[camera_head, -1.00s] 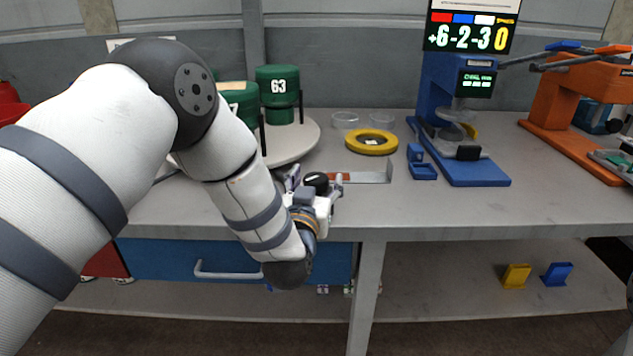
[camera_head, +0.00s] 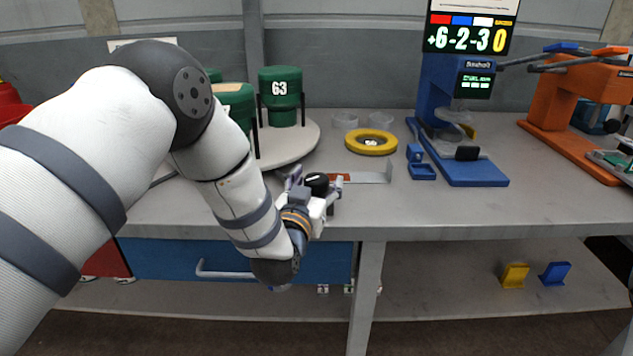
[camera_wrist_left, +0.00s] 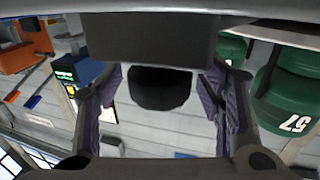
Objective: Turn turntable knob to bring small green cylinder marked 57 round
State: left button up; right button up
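The black turntable knob (camera_head: 317,183) stands near the table's front edge, and it also shows in the left wrist view (camera_wrist_left: 160,90). My left gripper (camera_head: 313,188) is around it, one purple-padded finger on each side, with gaps visible between pads and knob in the wrist view. The green cylinder marked 57 (camera_wrist_left: 288,100) is at the right of the wrist view. In the head view, a green cylinder (camera_head: 238,100) partly behind my arm has its number hidden. The green cylinder marked 63 (camera_head: 280,97) stands behind it on the round turntable (camera_head: 300,147). My right gripper is out of view.
A yellow ring (camera_head: 371,148) and clear dishes (camera_head: 345,120) lie right of the turntable. A metal bracket (camera_head: 375,176) is beside the knob. A blue press (camera_head: 440,110) and an orange press (camera_head: 560,100) stand further right.

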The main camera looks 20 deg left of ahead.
pick_arm(q)
jog(key=s, duration=1.2)
